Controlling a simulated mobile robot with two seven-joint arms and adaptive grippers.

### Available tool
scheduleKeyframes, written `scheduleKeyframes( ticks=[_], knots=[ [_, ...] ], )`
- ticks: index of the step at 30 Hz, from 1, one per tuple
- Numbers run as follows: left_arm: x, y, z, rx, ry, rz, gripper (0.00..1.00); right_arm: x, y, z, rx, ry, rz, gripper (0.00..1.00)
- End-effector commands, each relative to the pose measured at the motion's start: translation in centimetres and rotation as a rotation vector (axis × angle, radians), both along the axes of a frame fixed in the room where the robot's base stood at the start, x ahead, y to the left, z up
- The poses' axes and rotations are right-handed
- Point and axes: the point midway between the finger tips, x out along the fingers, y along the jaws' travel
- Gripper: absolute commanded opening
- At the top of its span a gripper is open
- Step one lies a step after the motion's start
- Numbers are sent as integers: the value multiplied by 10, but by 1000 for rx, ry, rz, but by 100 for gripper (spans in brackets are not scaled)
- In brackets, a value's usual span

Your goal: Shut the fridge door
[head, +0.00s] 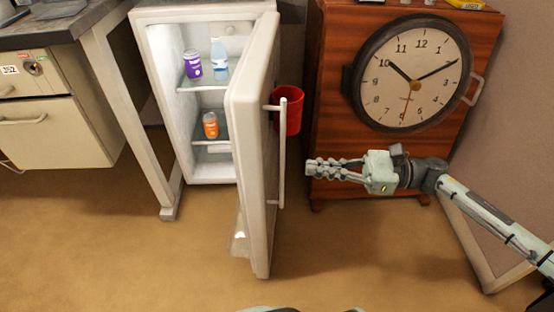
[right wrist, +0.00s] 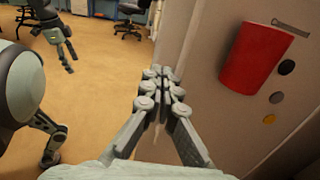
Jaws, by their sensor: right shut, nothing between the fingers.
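The white fridge (head: 214,176) stands open at the back. Its door (head: 251,150) is swung wide toward me, with its outer face to the right. A long upright handle (head: 282,160) and a red cup-like holder (head: 295,112) are on that face. My right gripper (head: 310,168) is shut and empty, right of the handle, pointing left at the door's outer face, with a visible gap. In the right wrist view its closed fingers (right wrist: 160,75) are beside the door face (right wrist: 211,100).
A purple can (head: 192,64), a bottle (head: 219,60) and an orange can (head: 210,125) stand on the fridge shelves. A wooden cabinet (head: 335,60) with a clock (head: 412,75) stands to the right. A table leg (head: 130,110) is left of the fridge. Floor (head: 340,260) in front is clear.

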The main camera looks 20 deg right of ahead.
Motion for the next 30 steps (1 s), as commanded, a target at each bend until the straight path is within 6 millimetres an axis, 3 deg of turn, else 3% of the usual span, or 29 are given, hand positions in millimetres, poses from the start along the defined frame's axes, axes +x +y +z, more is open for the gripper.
scheduleKeyframes(
  ticks=[6,12,30],
  knots=[
    [4,-1,-16,-10,9,-2,71,19,43,4,5,-1,0,0],
    [6,-1,-31,-18,14,-3,71,30,68,2,4,1,-1,0],
    [6,-2,-38,-20,17,-4,71,35,79,1,4,2,-5,0]
  ],
)
